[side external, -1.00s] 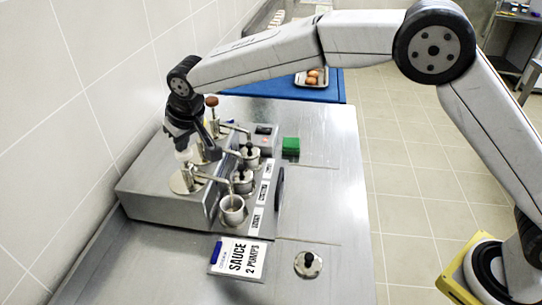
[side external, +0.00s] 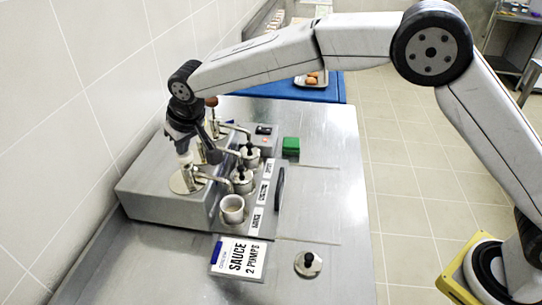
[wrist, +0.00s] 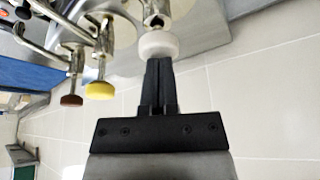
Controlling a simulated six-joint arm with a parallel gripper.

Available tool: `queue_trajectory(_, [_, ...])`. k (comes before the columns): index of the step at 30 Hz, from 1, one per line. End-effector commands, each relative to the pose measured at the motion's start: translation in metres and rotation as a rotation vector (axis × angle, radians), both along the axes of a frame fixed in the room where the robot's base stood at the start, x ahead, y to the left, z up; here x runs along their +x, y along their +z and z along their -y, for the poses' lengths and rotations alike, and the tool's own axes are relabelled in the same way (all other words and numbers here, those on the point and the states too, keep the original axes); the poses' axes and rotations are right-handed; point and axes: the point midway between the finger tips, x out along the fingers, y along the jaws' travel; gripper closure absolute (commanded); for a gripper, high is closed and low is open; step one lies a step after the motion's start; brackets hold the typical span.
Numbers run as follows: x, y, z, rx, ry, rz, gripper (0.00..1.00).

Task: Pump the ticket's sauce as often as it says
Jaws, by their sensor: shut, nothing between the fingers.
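The ticket (side external: 238,258) on the counter reads "SAUCE 2 PUMPS"; its smaller writing is too small to read. A steel pump station (side external: 150,190) carries a row of pumps. In the wrist view their knobs are white (wrist: 158,44), yellow (wrist: 99,90) and dark red (wrist: 71,101). My gripper (wrist: 158,62) is shut and empty, its fingertips at the white knob, apparently touching it. In the side view my gripper (side external: 184,150) is above the nearest pump. A small cup (side external: 232,208) sits at the station's front near that pump's spout.
Lidded pots with black knobs (side external: 242,180) stand behind the cup. A green block (side external: 290,147) and a round lid (side external: 308,264) lie on the counter. A tiled wall (side external: 70,120) is close on the left. The counter's right side is mostly clear.

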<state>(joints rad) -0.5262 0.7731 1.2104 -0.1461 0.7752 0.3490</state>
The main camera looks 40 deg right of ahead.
Motion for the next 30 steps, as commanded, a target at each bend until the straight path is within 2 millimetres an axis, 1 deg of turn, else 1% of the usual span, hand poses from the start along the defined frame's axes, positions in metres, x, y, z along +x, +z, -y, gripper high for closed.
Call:
queue_trajectory(21, [0.000, 0.036, 0.000, 0.000, 0.000, -0.001, 1.00])
queue_trajectory(30, [0.000, 0.043, 0.000, 0.000, 0.000, -0.001, 1.00])
